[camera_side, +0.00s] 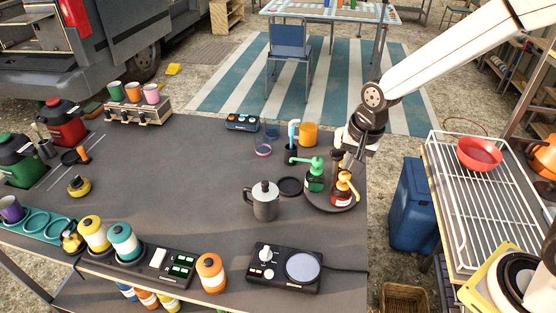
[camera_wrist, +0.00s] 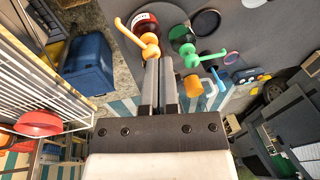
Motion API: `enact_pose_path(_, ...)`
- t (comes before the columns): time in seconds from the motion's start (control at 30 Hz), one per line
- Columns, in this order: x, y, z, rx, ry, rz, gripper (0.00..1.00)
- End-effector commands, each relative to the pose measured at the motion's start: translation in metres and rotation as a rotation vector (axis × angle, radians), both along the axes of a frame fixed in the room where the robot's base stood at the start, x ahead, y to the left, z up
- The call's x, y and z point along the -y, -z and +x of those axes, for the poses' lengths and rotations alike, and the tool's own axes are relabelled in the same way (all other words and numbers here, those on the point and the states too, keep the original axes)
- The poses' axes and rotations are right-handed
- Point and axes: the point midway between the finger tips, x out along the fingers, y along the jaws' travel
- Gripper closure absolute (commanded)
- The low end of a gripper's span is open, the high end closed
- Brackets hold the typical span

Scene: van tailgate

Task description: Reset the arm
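My gripper (camera_side: 350,163) hangs at the table's right edge, close above the round dark tray with the pump bottles. In the wrist view its two fingers (camera_wrist: 159,62) lie side by side with only a thin gap, and nothing shows between them. The red bottle with an orange pump (camera_side: 343,190) and the green bottle with a green pump (camera_side: 314,178) stand beside it. In the wrist view the orange pump (camera_wrist: 150,50) is left of the fingertips and the green pump (camera_wrist: 188,53) is right. The fingers hide part of the tray area.
A steel moka pot (camera_side: 265,200), an orange mug (camera_side: 308,134) and a scale-like black device (camera_side: 285,268) stand on the table (camera_side: 170,190). Right of it are a blue container (camera_side: 412,205) and a white wire rack (camera_side: 470,200) with a red bowl (camera_side: 480,153). The table's middle is clear.

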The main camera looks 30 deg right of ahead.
Motion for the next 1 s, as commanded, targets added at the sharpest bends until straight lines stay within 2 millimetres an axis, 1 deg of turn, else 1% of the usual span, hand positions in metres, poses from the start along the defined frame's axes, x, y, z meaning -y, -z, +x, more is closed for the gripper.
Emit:
enact_pose_path(0.03,0.006,0.000,-0.009,0.006,-0.058,-0.017,1.00)
enact_pose_path(0.3,0.028,0.004,-0.057,0.035,-0.406,-0.114,1.00)
enact_pose_path(0.4,0.035,0.006,-0.073,0.042,-0.528,-0.149,1.00)
enact_pose_path(0.53,0.041,0.009,-0.091,0.049,-0.653,-0.184,1.00)
enact_pose_path(0.7,0.044,0.011,-0.103,0.052,-0.745,-0.209,1.00)
enact_pose_path(1.0,0.045,0.012,-0.105,0.052,-0.762,-0.214,1.00)
